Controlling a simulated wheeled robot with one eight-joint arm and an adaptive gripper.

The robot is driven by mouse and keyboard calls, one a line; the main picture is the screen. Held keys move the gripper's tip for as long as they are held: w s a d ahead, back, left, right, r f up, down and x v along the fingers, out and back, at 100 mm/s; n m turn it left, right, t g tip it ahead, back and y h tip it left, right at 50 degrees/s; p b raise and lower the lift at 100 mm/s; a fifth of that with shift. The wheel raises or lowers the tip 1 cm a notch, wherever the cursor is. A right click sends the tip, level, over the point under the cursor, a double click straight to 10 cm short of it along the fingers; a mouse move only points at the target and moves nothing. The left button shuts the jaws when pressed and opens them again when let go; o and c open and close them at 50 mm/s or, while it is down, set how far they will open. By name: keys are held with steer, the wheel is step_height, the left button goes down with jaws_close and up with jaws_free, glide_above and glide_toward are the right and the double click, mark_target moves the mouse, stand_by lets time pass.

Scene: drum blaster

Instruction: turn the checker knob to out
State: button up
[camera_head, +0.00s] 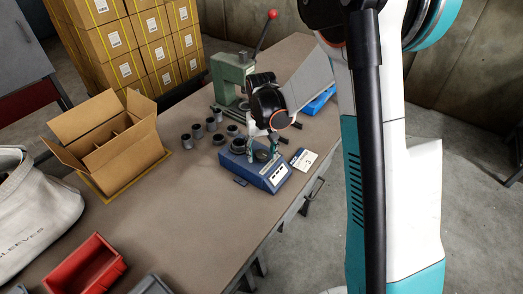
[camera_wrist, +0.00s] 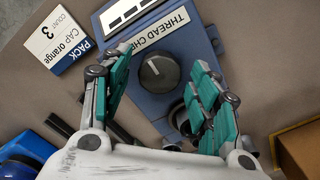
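The blue thread checker box (camera_head: 265,179) stands on the bench under my gripper (camera_head: 263,152). Its label starting "THREAD CHE" is partly readable in the wrist view. The round dark knob (camera_wrist: 158,73) is on the checker's top face, with a pale mark on it. Any position lettering around the knob is not legible. In the wrist view my gripper (camera_wrist: 162,62) is open. Its teal-padded fingers are on either side of the knob, with gaps visible between them and it. In the head view the gripper largely hides the knob.
Dark metal cylinders (camera_head: 211,125), an open cardboard box (camera_head: 110,140) and a green press with a red-tipped lever (camera_head: 230,75) stand nearby.

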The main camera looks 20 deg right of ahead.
mark_target(262, 154)
step_height(262, 154, up, 12)
stand_by(0.8)
steer(key=s+r+t, duration=0.3)
steer(key=s+r, duration=0.5)
steer(key=s, duration=0.3)
steer(key=s+n+t, duration=0.1)
steer(key=s+t, duration=0.3)
steer(key=s, duration=0.8)
steer(key=shift+r+n, duration=0.15)
steer(key=shift+n, duration=0.15)
